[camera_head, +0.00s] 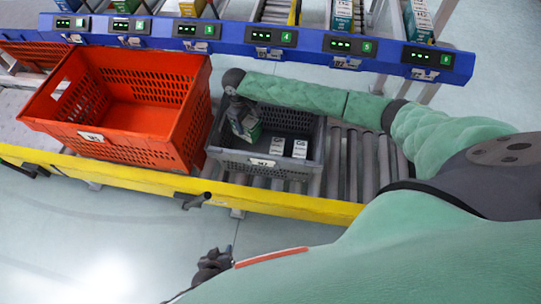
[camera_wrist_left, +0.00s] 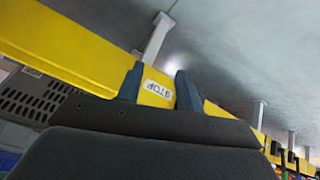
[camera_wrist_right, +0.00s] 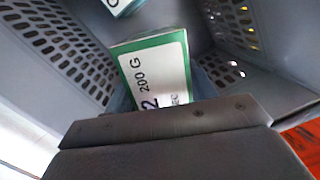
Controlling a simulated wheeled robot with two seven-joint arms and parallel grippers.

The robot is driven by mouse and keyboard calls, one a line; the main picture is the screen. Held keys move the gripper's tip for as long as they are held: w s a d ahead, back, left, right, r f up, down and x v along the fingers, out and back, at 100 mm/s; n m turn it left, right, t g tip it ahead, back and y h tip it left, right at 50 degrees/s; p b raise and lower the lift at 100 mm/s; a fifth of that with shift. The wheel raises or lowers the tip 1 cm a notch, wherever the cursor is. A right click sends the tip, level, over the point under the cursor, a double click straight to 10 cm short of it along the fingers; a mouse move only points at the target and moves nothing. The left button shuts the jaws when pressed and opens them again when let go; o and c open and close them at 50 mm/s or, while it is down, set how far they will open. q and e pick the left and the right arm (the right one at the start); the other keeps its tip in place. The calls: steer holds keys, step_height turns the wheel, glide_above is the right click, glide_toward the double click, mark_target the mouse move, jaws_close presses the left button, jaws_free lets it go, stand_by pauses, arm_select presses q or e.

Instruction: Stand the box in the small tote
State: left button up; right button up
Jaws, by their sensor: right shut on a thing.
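The small grey tote (camera_head: 228,160) stands on the roller conveyor. My right gripper (camera_head: 241,116) reaches into its left part and is shut on a green and white box (camera_head: 251,132). This box looks tilted in the head view; whether it touches the tote floor cannot be told. In the right wrist view the box (camera_wrist_right: 158,72), marked "200 G", shows between the mesh walls, its lower end hidden by the gripper. My left gripper (camera_head: 212,264) hangs low in front of the conveyor; in the left wrist view its fingers (camera_wrist_left: 159,88) are apart and empty.
A large, empty-looking orange tote (camera_head: 125,150) is close on the left. A yellow rail (camera_head: 285,206) runs along the front, and a blue rail (camera_head: 300,42) with numbered displays behind. Bare rollers (camera_head: 358,165) lie to the right.

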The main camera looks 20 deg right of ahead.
steer(key=shift+f, duration=0.9)
step_height(320, 180, down, 9)
steer(key=shift+b, duration=0.35)
arm_select(q)
steer(key=shift+s+f, duration=0.25)
steer(key=shift+f, duration=1)
steer(key=shift+r, duration=0.1)
arm_select(e)
steer(key=shift+f, duration=0.3)
arm_select(q)
steer(key=shift+w, duration=0.1)
arm_select(e)
steer(key=o, duration=1.1)
steer(key=shift+c, duration=0.2)
steer(key=shift+r, duration=0.35)
arm_select(q)
steer(key=shift+r+p, duration=0.2)
steer(key=shift+p, duration=0.1)
arm_select(e)
steer(key=r, duration=0.4)
steer(key=w+r, duration=0.1)
steer(key=r, duration=0.6)
steer(key=shift+w+a+r, duration=0.15)
steer(key=shift+a+r, duration=0.15)
steer(key=shift+r, duration=0.1)
